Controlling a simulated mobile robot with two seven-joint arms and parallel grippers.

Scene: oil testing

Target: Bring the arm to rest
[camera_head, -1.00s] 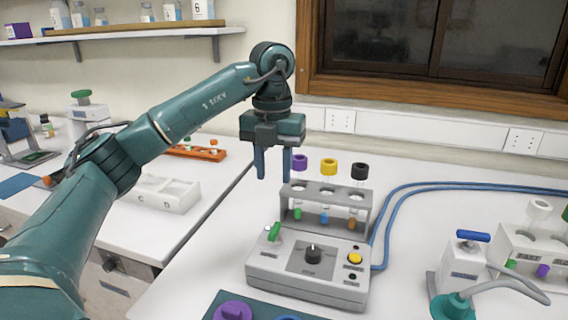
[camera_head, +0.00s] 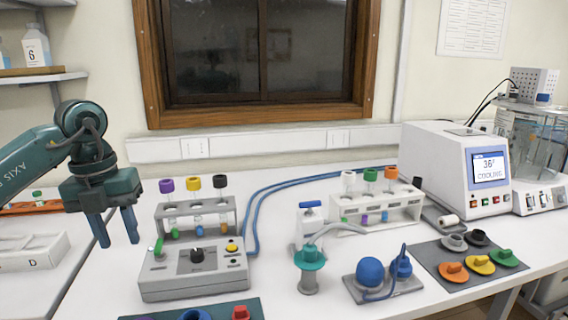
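My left gripper (camera_head: 118,243) hangs at the left of the head view, fingers pointing down and apart, with nothing between them. It is above the bench edge, to the left of the grey control box (camera_head: 195,272). The box has a green lever, a dark knob and a yellow button. Behind the box stands a grey rack (camera_head: 197,213) holding tubes with purple, yellow and black caps. The gripper is apart from the rack and the box. My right gripper is not in view.
A white rack (camera_head: 375,208) holds tubes with white, green and orange caps. A white cooling unit (camera_head: 455,165) reading 36° stands at the right. A teal-topped device (camera_head: 309,270), a blue bulb (camera_head: 370,271) and a dark mat (camera_head: 440,266) with coloured knobs occupy the front.

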